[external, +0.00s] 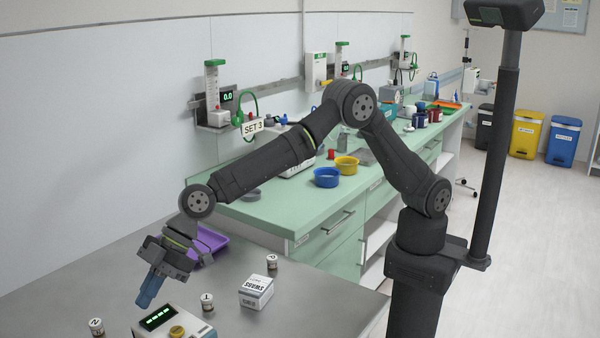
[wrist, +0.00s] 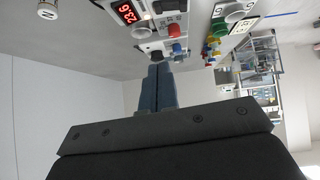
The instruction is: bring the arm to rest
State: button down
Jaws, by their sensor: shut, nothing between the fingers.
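My arm reaches from its column on the right over the grey metal table (external: 330,300). My gripper (external: 146,300) points down above the table's left part, with its blue fingers together and nothing between them. In the wrist view the closed blue fingers (wrist: 159,70) point toward equipment at the top of the picture.
A device with a green display (external: 158,317) stands close beside the fingers. Small labelled jars (external: 207,302), a white box (external: 256,291) and a purple tray (external: 208,240) are around. Blue (external: 327,177) and yellow (external: 346,165) bowls stand on the green counter. A red display (wrist: 127,12) shows in the wrist view.

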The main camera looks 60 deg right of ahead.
jog(key=x, duration=0.3)
jog(key=s+x, duration=0.1)
jog(key=x, duration=0.6)
jog(key=shift+s+f, duration=0.1)
jog(key=shift+s, duration=0.2)
jog(key=shift+w+d+r+t, duration=0.1)
jog(key=shift+r+t, duration=0.15)
jog(key=shift+t, duration=0.05)
jog(key=shift+d+r, duration=0.3)
jog(key=shift+r, duration=0.05)
